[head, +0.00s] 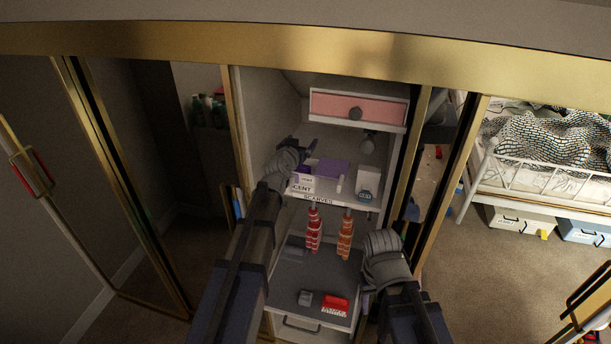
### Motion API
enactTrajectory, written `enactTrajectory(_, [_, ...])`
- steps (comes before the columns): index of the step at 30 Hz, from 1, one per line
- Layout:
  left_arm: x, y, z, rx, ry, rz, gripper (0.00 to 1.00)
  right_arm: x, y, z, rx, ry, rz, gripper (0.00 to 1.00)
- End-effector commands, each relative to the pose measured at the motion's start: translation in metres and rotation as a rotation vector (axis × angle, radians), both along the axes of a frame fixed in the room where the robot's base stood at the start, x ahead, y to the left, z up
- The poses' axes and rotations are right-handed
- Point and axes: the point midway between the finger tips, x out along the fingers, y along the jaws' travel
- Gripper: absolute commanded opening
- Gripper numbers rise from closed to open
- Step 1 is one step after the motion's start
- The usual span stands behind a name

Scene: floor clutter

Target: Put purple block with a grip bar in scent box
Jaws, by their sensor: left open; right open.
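A white box with a label reading "CENT" (302,187), its first letter hidden, stands at the left front of the middle shelf in the cabinet. A flat purple thing (334,168) lies on the shelf behind and right of it; I cannot make out a grip bar. My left gripper (294,144) is open at the shelf's left side, above and behind the labelled box. Dark purplish parts show at its tip, and I cannot tell whether they touch anything. The inside of the box is mostly hidden. My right gripper (369,284) is open, low at the cabinet's right side, partly hidden by its wrist.
A pink-fronted drawer (334,106) is above the shelf. A small white box (369,180) stands at the shelf's right. Red (314,232) and orange (345,238) scarves hang below. A red item (335,304) lies on the lower surface. Gold-edged door frames flank the cabinet.

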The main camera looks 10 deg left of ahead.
Motion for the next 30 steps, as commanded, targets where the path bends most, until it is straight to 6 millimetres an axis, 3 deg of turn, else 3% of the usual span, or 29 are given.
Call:
enactTrajectory(11, [-0.007, 0.000, 0.002, 0.000, 0.000, 0.000, 0.92, 0.000, 0.000, 0.002, 0.000, 0.000, 0.000, 0.50])
enactTrajectory(24, [-0.070, 0.002, 0.015, 0.000, 0.000, 0.001, 0.92, 0.000, 0.000, 0.015, 0.001, 0.000, -0.003, 0.50])
enactTrajectory(30, [-0.077, 0.003, 0.016, 0.000, 0.000, 0.000, 0.92, 0.000, 0.000, 0.015, 0.001, 0.000, -0.004, 0.50])
